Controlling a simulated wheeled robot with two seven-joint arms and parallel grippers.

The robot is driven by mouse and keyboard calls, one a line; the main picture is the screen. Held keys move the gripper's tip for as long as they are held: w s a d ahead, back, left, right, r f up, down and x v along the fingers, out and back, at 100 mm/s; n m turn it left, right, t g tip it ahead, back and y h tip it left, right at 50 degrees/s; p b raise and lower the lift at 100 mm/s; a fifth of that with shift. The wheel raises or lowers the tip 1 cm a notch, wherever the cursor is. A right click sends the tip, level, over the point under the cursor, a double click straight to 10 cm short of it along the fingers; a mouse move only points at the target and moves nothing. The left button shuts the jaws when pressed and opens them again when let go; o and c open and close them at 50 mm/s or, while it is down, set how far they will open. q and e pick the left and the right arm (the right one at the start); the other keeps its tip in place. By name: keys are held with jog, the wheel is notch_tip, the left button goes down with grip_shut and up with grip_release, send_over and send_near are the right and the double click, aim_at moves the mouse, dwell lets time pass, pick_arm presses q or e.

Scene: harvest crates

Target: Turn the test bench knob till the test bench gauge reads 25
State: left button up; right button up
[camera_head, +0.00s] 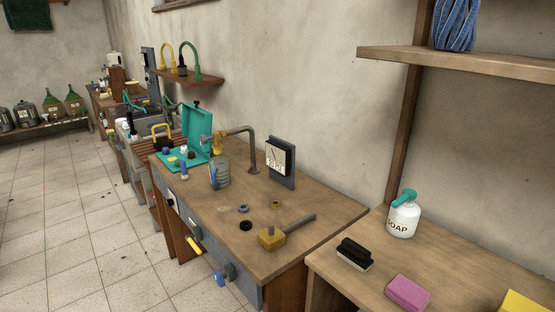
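The test bench (205,208) is a wooden-topped bench with a grey front, standing against the wall in the middle of the view. A gauge (279,157) with a white face and a dark upright back plate stands at its rear. Its reading is too small to tell. A blue knob-like part (221,277) sticks out of the bench front near the right corner, and a yellow handle (194,244) sits to its left. I cannot tell for certain which one is the test bench knob. Neither gripper is in view.
A mallet (273,237), small rings (244,208), a jar (220,172), a bent pipe (252,150) and an open teal case (197,132) are on the bench. A nearer table (335,282) at right holds a soap bottle (403,220). The tiled floor at left is clear.

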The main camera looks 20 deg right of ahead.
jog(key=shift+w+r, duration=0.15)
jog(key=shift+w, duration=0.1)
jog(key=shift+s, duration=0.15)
